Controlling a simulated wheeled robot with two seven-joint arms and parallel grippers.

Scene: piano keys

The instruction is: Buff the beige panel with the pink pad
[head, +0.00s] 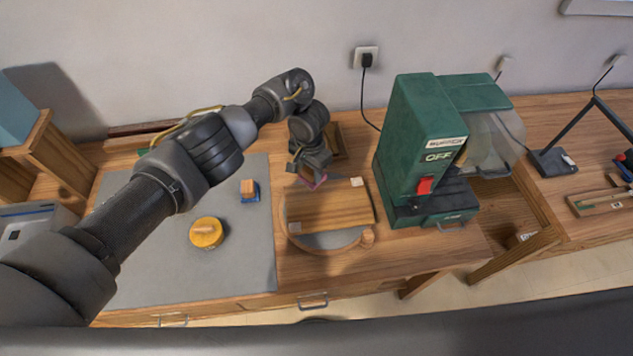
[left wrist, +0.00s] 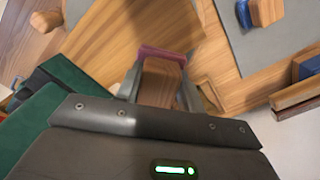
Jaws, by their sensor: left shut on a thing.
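My left gripper (head: 311,178) is at the panel's far left edge, pointing down. It is shut on the brown wooden grip of the pink pad (left wrist: 162,53). The pad's pink rim shows beyond the fingertips, and a bit of it shows in the head view (head: 315,184). I cannot tell whether the pad touches the panel. My right gripper is not in view.
A blue-based block (head: 249,191) and a yellow round pad (head: 206,233) lie on the grey mat (head: 150,275) to the left. A tall green machine (head: 415,140) stands close to the panel's right. A curved wooden piece (head: 318,249) rounds the panel's near side.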

